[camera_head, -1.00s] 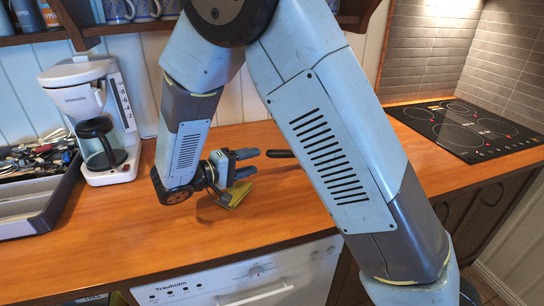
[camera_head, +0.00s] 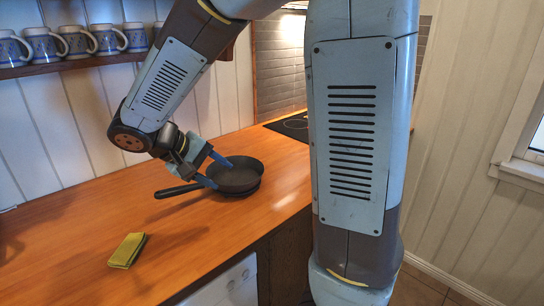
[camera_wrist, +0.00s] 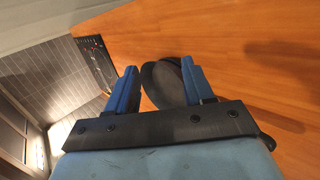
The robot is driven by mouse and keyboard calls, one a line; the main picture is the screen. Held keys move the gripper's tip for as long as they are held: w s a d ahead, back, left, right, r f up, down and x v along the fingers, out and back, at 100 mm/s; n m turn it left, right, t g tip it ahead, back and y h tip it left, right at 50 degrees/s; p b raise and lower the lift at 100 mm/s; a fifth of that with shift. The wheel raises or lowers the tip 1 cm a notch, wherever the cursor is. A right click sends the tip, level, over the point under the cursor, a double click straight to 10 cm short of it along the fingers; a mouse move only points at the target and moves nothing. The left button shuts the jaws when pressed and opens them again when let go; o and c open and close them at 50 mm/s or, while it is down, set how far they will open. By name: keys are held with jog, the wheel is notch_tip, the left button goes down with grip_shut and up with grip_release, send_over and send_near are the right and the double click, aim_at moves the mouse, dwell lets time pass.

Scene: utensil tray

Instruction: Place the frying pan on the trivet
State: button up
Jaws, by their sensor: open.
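The black frying pan (camera_head: 238,179) sits toward the right end of the wooden counter, its handle (camera_head: 177,190) pointing left. The pan also shows between and beyond the fingers in the wrist view (camera_wrist: 158,84). A second dark rounded edge shows around and under the pan. It may be the trivet, but I cannot tell it apart from the pan. My gripper (camera_head: 216,171) is open, its two blue fingers pointing at the pan's left side. The fingers (camera_wrist: 158,67) are apart in the wrist view with nothing clasped. Whether they touch the pan is unclear.
A yellow-green sponge (camera_head: 127,250) lies near the front left of the counter (camera_head: 75,225). A black cooktop (camera_head: 292,124) is behind the pan at the right. Blue mugs (camera_head: 75,42) stand on a wall shelf. The middle of the counter is mostly clear.

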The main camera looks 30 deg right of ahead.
jog(key=s+d+r+m+t+y, duration=0.1)
jog(key=s+d+r+t+y, duration=0.1)
jog(key=s+d+r+y, duration=0.2)
jog(key=s+d+r+m+t+y, duration=0.1)
jog(key=s+d+r+y, duration=0.3)
jog(key=s, duration=0.5)
jog(key=shift+s+r+t+y, duration=0.2)
jog(key=shift+t+y, duration=0.1)
jog(key=shift+t, duration=0.4)
jog(key=shift+d, duration=0.15)
dwell(0.5)
